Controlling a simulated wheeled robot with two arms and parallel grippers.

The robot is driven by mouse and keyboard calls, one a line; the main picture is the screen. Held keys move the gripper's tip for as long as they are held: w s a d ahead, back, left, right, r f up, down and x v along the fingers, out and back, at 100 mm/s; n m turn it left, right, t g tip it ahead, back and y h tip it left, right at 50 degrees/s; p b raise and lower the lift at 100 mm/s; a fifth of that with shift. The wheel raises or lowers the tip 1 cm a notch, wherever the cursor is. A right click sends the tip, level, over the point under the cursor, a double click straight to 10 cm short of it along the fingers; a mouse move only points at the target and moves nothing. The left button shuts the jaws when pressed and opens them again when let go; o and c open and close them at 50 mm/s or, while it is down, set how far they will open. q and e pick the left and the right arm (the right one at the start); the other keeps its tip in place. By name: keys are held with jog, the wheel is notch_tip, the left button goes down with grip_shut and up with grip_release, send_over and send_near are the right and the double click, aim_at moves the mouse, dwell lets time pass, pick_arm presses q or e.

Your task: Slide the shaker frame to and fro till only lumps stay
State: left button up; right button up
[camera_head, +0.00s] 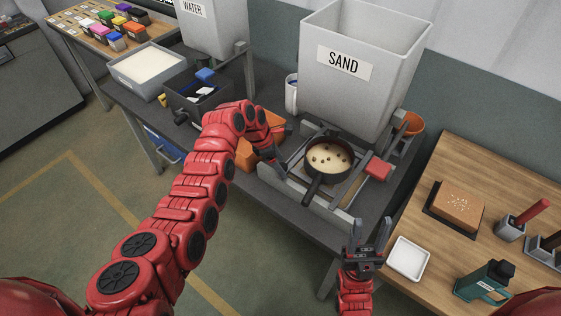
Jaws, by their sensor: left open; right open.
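The shaker frame (290,183) is a grey metal frame on the dark bench, below the hopper marked SAND (340,85). A round dark pan or sieve (313,190) with a handle sits on it, holding pale sand with several brown lumps (328,158). A red block (378,168) is at the frame's right side. My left gripper (280,172) points down at the frame's left side, beside the pan; its fingers are small and partly hidden, so contact is unclear. My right gripper (369,222) is open and empty, in front of the frame near the wooden table's left edge.
Orange blocks (246,155) lie behind my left arm. A WATER tank (212,30) stands farther back.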

pick_arm(q)
jog(key=shift+f, duration=0.2)
grip_shut()
dwell(0.4)
dwell(1.0)
